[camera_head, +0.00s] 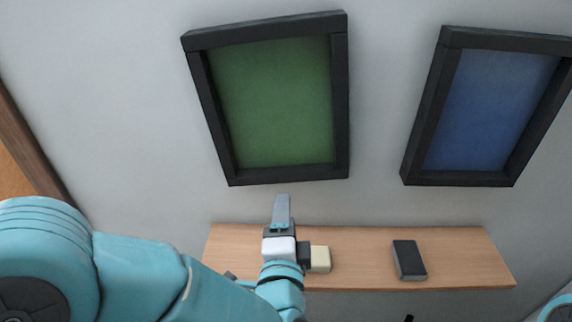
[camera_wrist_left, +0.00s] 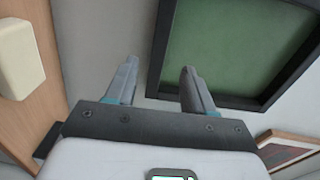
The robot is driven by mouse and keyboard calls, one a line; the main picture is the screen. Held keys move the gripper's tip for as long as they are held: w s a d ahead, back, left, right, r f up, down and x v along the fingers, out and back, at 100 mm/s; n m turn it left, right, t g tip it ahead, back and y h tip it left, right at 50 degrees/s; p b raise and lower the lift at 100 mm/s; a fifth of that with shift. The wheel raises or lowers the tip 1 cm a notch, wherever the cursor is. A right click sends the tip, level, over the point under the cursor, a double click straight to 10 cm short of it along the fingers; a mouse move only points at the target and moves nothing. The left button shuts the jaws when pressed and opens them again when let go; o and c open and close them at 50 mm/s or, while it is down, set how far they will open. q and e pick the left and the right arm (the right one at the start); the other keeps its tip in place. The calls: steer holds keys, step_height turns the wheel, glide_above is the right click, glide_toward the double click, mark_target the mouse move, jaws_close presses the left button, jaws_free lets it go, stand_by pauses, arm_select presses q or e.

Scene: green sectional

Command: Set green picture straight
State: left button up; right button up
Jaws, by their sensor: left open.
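The green picture (camera_head: 275,105) hangs on the wall in a thick black frame, left of the blue one. It looks tilted, its right side higher than its left. My left gripper (camera_head: 282,200) is just below the frame's bottom bar, fingers pointing up, and nothing shows between them. In the left wrist view, the gripper (camera_wrist_left: 160,88) has its two fingers apart, and the green picture (camera_wrist_left: 235,45) fills the upper right. The fingers appear apart from the frame. My right gripper does not show.
A blue picture (camera_head: 490,105) in a black frame hangs to the right. Below is a wooden shelf (camera_head: 450,245) with a dark block (camera_head: 408,259) and a cream block (camera_head: 320,259) beside my left wrist. A brown frame (camera_head: 25,140) edges the left. Wall between the pictures is clear.

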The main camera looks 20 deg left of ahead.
mark_target(286, 179)
arm_select(q)
steer(key=x, duration=0.8)
steer(key=shift+w+a+f, duration=0.1)
steer(key=shift+w+a, duration=0.05)
steer(key=shift+w, duration=0.15)
steer(key=shift+w+a, duration=0.15)
steer(key=shift+w, duration=0.45)
steer(key=shift+s, duration=0.1)
jaws_close()
